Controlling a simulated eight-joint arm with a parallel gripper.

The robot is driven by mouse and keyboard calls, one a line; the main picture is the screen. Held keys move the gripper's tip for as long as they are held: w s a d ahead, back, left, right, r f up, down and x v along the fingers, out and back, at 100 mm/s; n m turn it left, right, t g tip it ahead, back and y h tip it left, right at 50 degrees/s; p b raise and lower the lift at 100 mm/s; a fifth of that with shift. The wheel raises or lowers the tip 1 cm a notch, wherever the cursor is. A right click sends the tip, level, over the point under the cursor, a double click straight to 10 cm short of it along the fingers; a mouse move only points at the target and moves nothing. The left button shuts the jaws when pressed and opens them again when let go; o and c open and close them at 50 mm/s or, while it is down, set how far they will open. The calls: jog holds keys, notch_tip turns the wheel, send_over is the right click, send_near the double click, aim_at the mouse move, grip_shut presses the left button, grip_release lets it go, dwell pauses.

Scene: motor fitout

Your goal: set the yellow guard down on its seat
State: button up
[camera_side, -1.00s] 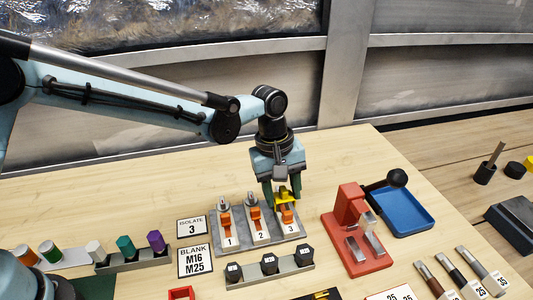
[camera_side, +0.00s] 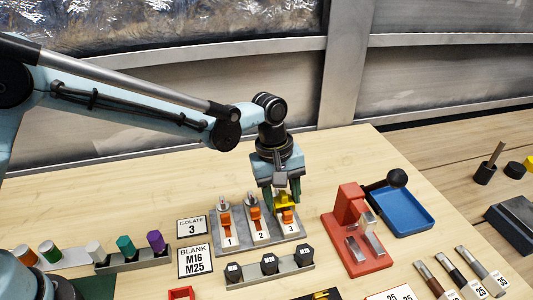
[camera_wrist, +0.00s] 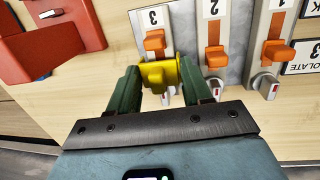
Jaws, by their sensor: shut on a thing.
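The yellow guard (camera_side: 284,200) is between the green fingers of my gripper (camera_side: 282,198), at the top of switch 3 on the grey switch panel (camera_side: 272,246). In the wrist view the guard (camera_wrist: 159,74) sits between the two fingertips (camera_wrist: 157,85), just beside the orange lever (camera_wrist: 155,40) of switch 3. My gripper is shut on the guard. The seat is hidden under the guard and fingers, and I cannot tell whether the guard touches it. Switches 1 (camera_side: 228,226) and 2 (camera_side: 256,215) have no guard on them.
A red press-like fixture (camera_side: 353,215) and a blue tray (camera_side: 405,212) stand to the right. A rail of black blocks (camera_side: 270,264) lies in front of the panel. An "ISOLATE 3" card (camera_side: 191,226) is at the left. The table behind the panel is clear.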

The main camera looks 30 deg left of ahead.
aim_at(275, 198)
jog(key=shift+f, duration=0.75)
jog(key=o, duration=1.1)
jog(key=shift+a+r, duration=0.2)
jog(key=shift+r, duration=1.1)
jog(key=shift+a+r, duration=0.2)
jog(key=shift+r, duration=1.15)
jog(key=shift+a+r, duration=0.2)
jog(key=shift+r, duration=1.1)
jog(key=shift+s+a+r, duration=0.1)
jog(key=shift+a, duration=0.1)
jog(key=s+a+r+m+t, duration=0.2)
jog(key=a+r, duration=0.1)
jog(key=a, duration=0.2)
jog(key=s+a+r+m+t, duration=0.1)
jog(key=s+a+r+m, duration=0.15)
jog(key=a, duration=0.35)
jog(key=s+a+m+t, duration=0.1)
jog(key=s+a, duration=0.2)
jog(key=s+a+f+m+t+y, duration=0.1)
jog(key=s+a+m, duration=0.1)
jog(key=s+a, duration=0.1)
jog(key=s+a+f+m+t, duration=0.1)
jog(key=s+a+t, duration=0.1)
jog(key=s+a, duration=0.1)
jog(key=shift+s+a+m+y, duration=0.15)
jog(key=shift+a+m+y, duration=0.1)
jog(key=shift+a+y, duration=0.25)
